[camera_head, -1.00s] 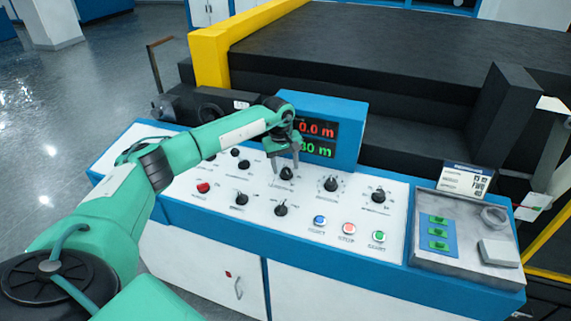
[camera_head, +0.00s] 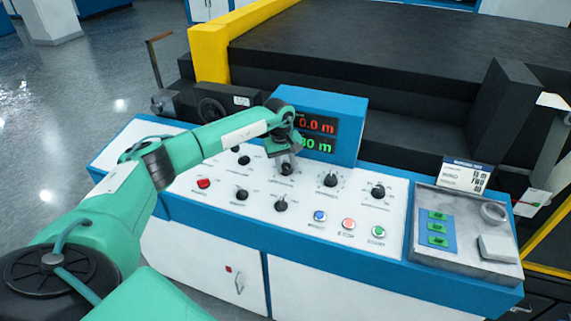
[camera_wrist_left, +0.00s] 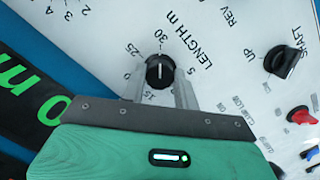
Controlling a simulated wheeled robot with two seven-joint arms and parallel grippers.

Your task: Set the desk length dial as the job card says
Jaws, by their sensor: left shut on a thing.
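The length dial (camera_wrist_left: 159,72) is a black round knob on the white panel, labelled "LENGTH m". Its white mark faces the 30 on its scale in the left wrist view. My left gripper (camera_wrist_left: 157,88) is shut on it, one finger on each side. In the head view my left gripper (camera_head: 287,165) comes down over the dial and mostly hides it. The display (camera_head: 317,135) shows red "0.0 m" above a green reading partly covered by my wrist. The job card (camera_head: 463,178) stands at the right; its print is too small to read surely. My right gripper is out of view.
Other black knobs (camera_head: 330,180) surround the dial closely. A grey tray (camera_head: 425,258) is on the right. The display box stands just behind my gripper.

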